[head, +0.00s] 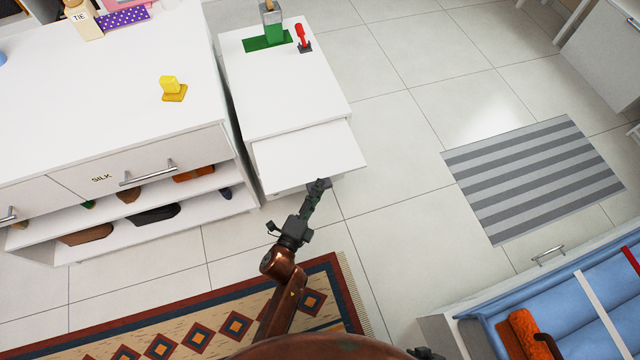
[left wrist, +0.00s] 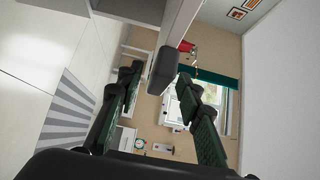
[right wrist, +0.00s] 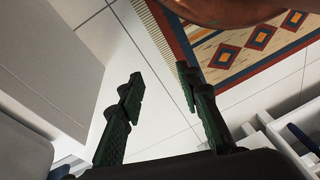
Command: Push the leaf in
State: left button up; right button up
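The leaf (head: 312,156) is a flat white board sticking out of the front of a small white cabinet (head: 285,98). My left gripper (head: 320,184) is at the leaf's front edge, near its right part. In the left wrist view a dark grey knob (left wrist: 164,68) on a pale edge lies between the two fingers of my left gripper (left wrist: 160,77), which are apart. I cannot tell whether either finger touches it. My right gripper (right wrist: 158,84) is open and empty over the floor in its own wrist view.
A white dresser (head: 100,100) with a drawer marked SILK stands left of the cabinet. A clamp-like tool on a green mat (head: 268,42) and a red-handled item (head: 301,36) sit on the cabinet top. A blue-lined open drawer (head: 570,310) is at lower right. Floor right of the leaf is clear.

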pick_arm(q)
jog(key=shift+x, duration=0.9)
jog(key=shift+c, duration=0.2)
grip_shut()
